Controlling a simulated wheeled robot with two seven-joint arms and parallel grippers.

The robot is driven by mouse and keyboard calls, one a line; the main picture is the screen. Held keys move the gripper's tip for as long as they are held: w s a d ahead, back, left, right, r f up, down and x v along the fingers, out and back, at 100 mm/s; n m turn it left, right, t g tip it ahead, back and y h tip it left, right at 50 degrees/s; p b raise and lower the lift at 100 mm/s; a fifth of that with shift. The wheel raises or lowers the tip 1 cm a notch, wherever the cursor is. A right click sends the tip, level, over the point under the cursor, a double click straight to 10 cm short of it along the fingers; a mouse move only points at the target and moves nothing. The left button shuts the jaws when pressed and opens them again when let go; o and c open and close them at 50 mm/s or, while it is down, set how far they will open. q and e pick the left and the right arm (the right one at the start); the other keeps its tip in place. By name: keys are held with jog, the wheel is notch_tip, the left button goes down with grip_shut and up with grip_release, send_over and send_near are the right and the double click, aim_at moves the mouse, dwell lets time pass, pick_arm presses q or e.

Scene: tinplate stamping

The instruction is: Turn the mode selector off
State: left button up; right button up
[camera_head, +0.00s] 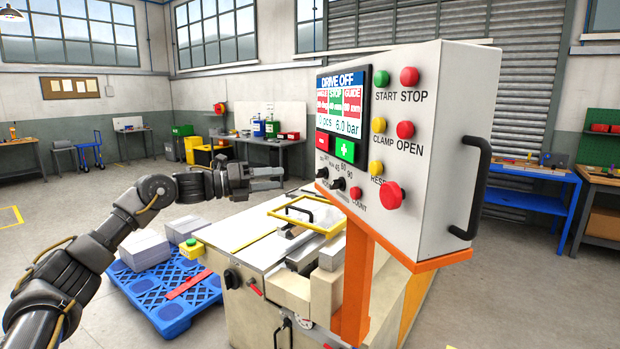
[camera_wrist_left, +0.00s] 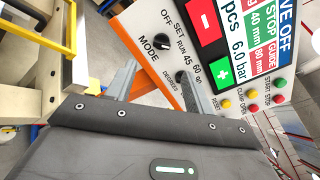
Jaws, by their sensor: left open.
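The mode selector (camera_head: 322,173) is a small black knob at the lower left of the control box's front panel. In the left wrist view the mode selector (camera_wrist_left: 162,43) sits among the labels OFF, SET and RUN, above the word MODE; its exact pointer setting is too small to tell. The degrees knob (camera_head: 338,184) is to its right, and in the wrist view a finger partly hides it. My left gripper (camera_head: 282,178) is open and empty, left of the panel and apart from the knob. Its fingers show in the wrist view (camera_wrist_left: 158,82), pointing toward the panel. My right gripper is not in view.
Below is the press table with a yellow frame (camera_head: 306,215). A blue pallet (camera_head: 170,310) with sheet stacks lies on the floor at left.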

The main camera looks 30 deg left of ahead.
aim_at(316, 174)
pick_arm(q)
jog(key=shift+p+x, duration=2.25)
jog(key=shift+x, duration=3.15)
jog(key=shift+r, duration=0.1)
jog(key=c, duration=1)
